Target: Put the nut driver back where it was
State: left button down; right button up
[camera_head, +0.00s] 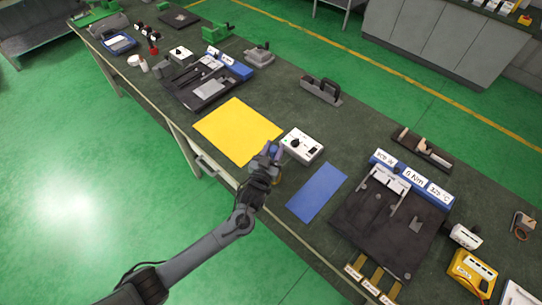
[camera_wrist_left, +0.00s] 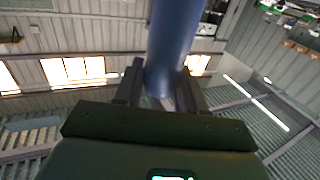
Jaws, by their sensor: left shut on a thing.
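My left gripper (camera_head: 271,156) is above the bench's front edge, beside the yellow mat and the white control box. It is shut on the nut driver, whose thick blue handle (camera_wrist_left: 175,40) stands between the two fingers in the left wrist view. In the head view only a small blue part of the nut driver (camera_head: 273,149) shows at the fingertips; its shaft cannot be made out. A black tool tray (camera_head: 345,232) with a blue labelled back strip lies at the right of the bench. My right gripper is not in view.
A yellow mat (camera_head: 238,130) and a blue mat (camera_head: 317,192) lie bare on the bench. The white control box (camera_head: 302,146) stands between them. A second tool tray (camera_head: 205,104) is farther left. A yellow meter (camera_head: 472,273) is at the right.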

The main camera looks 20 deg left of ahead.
pick_arm(q)
jog(key=shift+d+f+b, duration=0.1)
jog(key=shift+f+b, duration=0.2)
jog(key=shift+b, duration=0.05)
jog(key=shift+f+b, duration=1.3)
jog(key=shift+f, duration=0.25)
jog(key=shift+f, duration=0.2)
jog(key=c, duration=0.7)
grip_release()
jog(key=shift+o, duration=0.2)
